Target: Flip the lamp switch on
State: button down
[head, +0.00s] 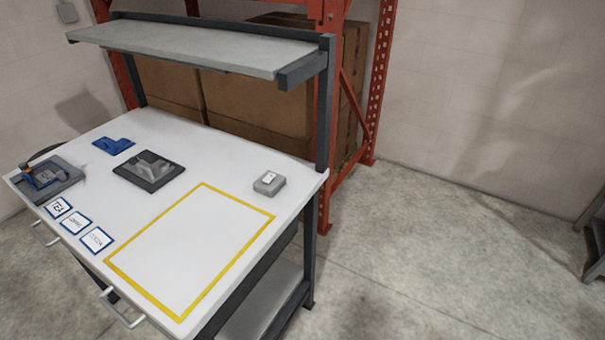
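A small grey box with a white switch on its top (269,183) sits on the white workbench (230,168), near its right edge. It is the likely lamp switch, and it stands alone just outside the yellow outlined area. The switch part is too small to tell which way it is set. No lit lamp shows. My gripper is not in view.
A yellow taped rectangle (194,253) on the bench is empty. Left of it are a dark device (149,171), a blue piece (114,146), a grey-blue fixture (43,179) and several label cards (75,223). A grey shelf (190,45) overhangs the back. Floor (440,250) at right is clear.

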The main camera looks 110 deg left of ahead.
aim_at(270, 178)
jog(key=z, duration=0.05)
jog(key=i, duration=0.6)
jog(key=u, duration=4.75)
